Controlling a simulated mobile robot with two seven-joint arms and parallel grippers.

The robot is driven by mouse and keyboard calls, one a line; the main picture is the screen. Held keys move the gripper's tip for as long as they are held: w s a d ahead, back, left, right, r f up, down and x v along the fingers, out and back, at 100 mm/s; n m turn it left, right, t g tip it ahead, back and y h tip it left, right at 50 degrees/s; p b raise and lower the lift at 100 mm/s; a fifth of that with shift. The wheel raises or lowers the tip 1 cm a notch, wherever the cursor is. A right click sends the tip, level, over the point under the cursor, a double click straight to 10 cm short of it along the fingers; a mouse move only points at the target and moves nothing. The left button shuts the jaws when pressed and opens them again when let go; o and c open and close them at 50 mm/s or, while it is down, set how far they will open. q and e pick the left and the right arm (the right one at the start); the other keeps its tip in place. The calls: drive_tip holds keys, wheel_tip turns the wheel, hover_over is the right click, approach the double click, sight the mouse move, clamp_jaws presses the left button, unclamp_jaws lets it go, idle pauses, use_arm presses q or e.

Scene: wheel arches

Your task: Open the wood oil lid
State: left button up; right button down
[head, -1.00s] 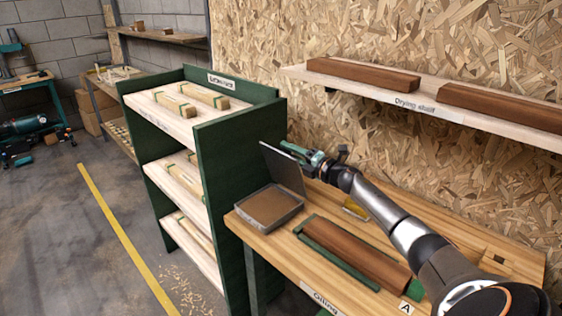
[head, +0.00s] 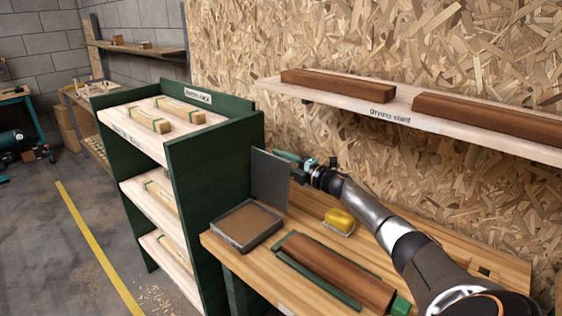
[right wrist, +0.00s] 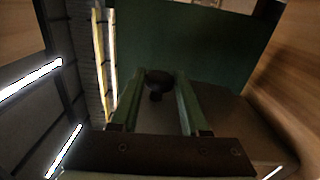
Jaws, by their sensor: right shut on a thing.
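The wood oil tray (head: 245,224) is a grey square box with a brown inside, at the left end of the bench. Its grey lid (head: 269,180) stands about upright at the tray's back edge, and the brown inside is uncovered. My right gripper (head: 284,156) is behind the lid's top edge, shut on its knob. In the right wrist view the dark round knob (right wrist: 158,80) sits between the two green fingers. In the head view the lid hides the knob. My left gripper is not in view.
The green rack (head: 215,170) stands close left of the tray and lid. On the bench, a yellow sponge (head: 340,219) lies under my right arm, and a brown board (head: 335,272) rests in a green holder. The drying shelf (head: 395,104) with two boards is above.

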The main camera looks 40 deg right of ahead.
drive_tip(key=shift+d, duration=0.2)
drive_tip(key=shift+c, duration=2.1)
unclamp_jaws()
drive_tip(key=shift+a, duration=0.1)
drive_tip(key=s+d, duration=0.1)
drive_tip(key=s, duration=1.1)
drive_tip(key=shift+s+p, duration=0.25)
drive_tip(key=shift+p, duration=0.05)
drive_tip(key=shift+f, duration=0.1)
